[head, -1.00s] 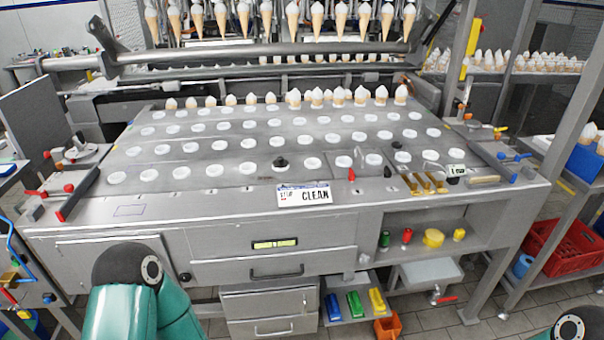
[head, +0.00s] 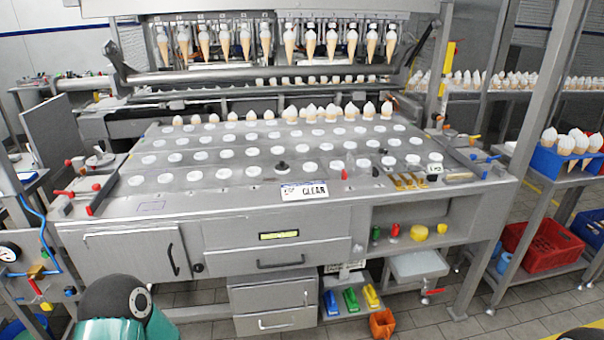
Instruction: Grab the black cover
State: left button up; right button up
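Two small black round pieces sit on the grey work plate among the white discs. One black piece (head: 281,167) is near the middle of the front row. Neither of my grippers shows; only a teal and black part of my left arm appears at the lower left, and a sliver of my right arm at the lower right edge.
The steel machine bench (head: 190,225) fills the middle, with a CLEAN sign (head: 304,192) on its front edge. Cones (head: 290,115) stand along the plate's back. A shelf with coloured caps (head: 420,232) is under the right side. A red crate (head: 548,248) stands right.

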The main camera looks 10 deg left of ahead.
aim_at(281, 165)
jog(key=u, duration=0.15)
jog(key=i, duration=0.9)
jog(key=z, duration=0.2)
jog(key=k, duration=0.8)
jog(key=u, duration=0.2)
jog(key=i, duration=0.7)
jog(key=z, duration=0.05)
